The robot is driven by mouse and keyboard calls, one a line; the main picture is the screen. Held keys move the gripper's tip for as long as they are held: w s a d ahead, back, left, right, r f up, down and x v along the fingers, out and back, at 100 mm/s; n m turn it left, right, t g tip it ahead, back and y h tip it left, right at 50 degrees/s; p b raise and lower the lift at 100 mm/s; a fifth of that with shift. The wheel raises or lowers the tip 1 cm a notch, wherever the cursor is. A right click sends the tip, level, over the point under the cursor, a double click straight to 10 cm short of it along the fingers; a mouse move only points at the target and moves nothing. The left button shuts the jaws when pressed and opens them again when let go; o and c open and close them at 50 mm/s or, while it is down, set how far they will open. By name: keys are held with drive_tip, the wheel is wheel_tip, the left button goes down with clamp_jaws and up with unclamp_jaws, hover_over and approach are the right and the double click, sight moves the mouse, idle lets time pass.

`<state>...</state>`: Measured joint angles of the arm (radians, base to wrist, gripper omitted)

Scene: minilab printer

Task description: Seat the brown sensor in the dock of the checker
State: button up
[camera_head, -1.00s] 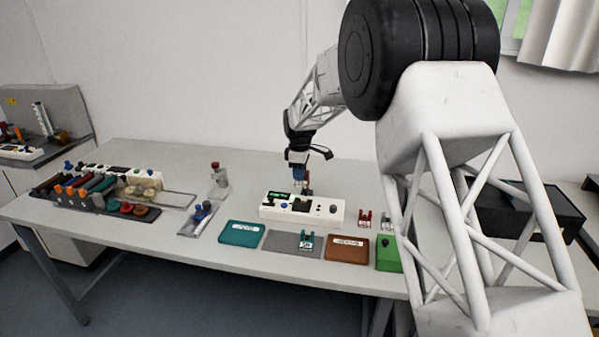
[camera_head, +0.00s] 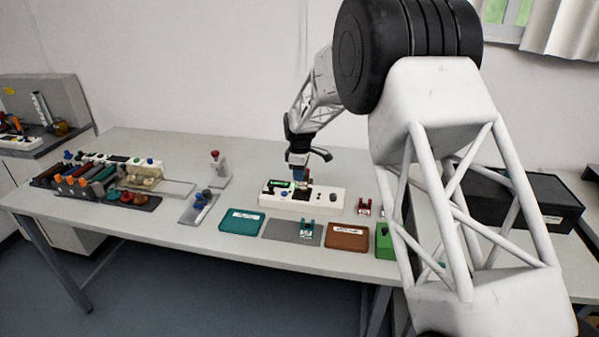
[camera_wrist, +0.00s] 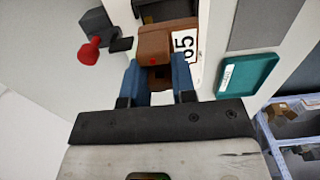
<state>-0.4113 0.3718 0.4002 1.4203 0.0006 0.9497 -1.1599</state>
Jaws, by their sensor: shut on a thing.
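My gripper (camera_head: 300,176) is over the left part of the white checker (camera_head: 322,200) in the head view. In the wrist view my gripper (camera_wrist: 160,84) has its two blue fingers shut on the brown sensor (camera_wrist: 165,42), which bears a white label with black digits. The checker (camera_wrist: 203,50) shows only in part behind the sensor there. The checker's lit green display (camera_head: 279,184) is visible left of the gripper. The dock is hidden by the gripper and the sensor, so I cannot tell whether the sensor touches it.
In front of the checker lie a teal tray (camera_head: 242,221), a grey mat (camera_head: 280,231) with a teal piece (camera_head: 307,228), a brown tray (camera_head: 347,237) and a green box (camera_head: 384,241). A red piece (camera_head: 365,206) stands to the right. A red-knobbed stand (camera_head: 217,168) is at the left.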

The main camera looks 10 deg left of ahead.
drive_tip(key=shift+f, duration=0.5)
idle(0.7)
drive_tip(key=shift+f, duration=0.3)
drive_tip(key=shift+f, duration=1.25)
idle(0.4)
drive_tip(key=o, duration=1)
drive_tip(key=shift+w+r, duration=0.1)
drive_tip(key=shift+r, duration=0.1)
